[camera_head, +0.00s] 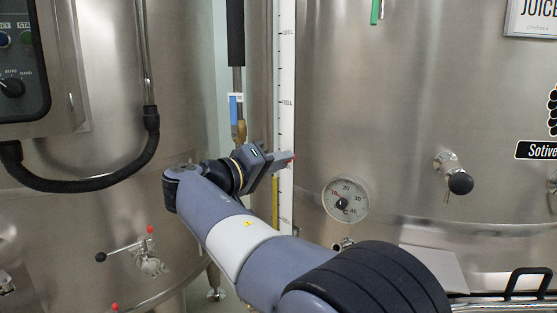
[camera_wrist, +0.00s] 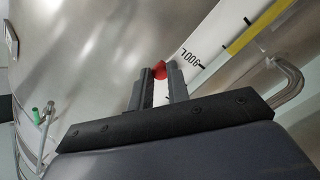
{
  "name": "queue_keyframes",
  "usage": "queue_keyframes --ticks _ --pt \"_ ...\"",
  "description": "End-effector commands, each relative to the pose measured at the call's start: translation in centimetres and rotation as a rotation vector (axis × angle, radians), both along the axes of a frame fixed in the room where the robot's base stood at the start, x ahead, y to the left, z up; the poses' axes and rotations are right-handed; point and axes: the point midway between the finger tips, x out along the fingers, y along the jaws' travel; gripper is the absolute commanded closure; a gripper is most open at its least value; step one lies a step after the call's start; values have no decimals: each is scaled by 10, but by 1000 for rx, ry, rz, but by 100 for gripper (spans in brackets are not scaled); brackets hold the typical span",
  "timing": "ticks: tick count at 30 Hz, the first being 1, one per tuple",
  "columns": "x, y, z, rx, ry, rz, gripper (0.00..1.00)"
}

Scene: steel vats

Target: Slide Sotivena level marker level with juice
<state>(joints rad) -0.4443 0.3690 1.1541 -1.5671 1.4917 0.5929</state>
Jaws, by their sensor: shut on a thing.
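The red level marker (camera_wrist: 158,70) is between my gripper's fingertips (camera_wrist: 160,78) in the wrist view, at the edge of the white scale (camera_wrist: 196,51). The tall scale (camera_head: 287,75) runs along the left side of the Sotivena vat (camera_head: 400,110). A yellow juice column (camera_head: 275,203) shows beside the lower scale. Its top appears slightly below my gripper. In the wrist view the yellow column (camera_wrist: 262,27) ends a little right of the marker.
A round thermometer (camera_head: 345,199) and a sampling valve (camera_head: 455,172) stick out from the vat's front. A second vat (camera_head: 95,190) stands at left with a control box (camera_head: 35,65) and a black hose (camera_head: 85,184). A blue-handled valve (camera_head: 236,108) hangs behind my wrist.

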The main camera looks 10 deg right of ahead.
Motion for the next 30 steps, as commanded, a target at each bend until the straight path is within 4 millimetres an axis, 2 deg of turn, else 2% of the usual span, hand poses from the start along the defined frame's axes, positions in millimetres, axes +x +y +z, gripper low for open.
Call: queue_keyframes --ticks 1,9,14,25,26,30 --pt "0 0 -21 0 1 0 100" --pt "0 0 -58 0 0 0 100" --pt "0 0 -65 0 0 0 100" --pt "0 0 -65 0 0 0 100" --pt "0 0 -65 0 0 0 81" --pt "0 0 -65 0 0 0 69"
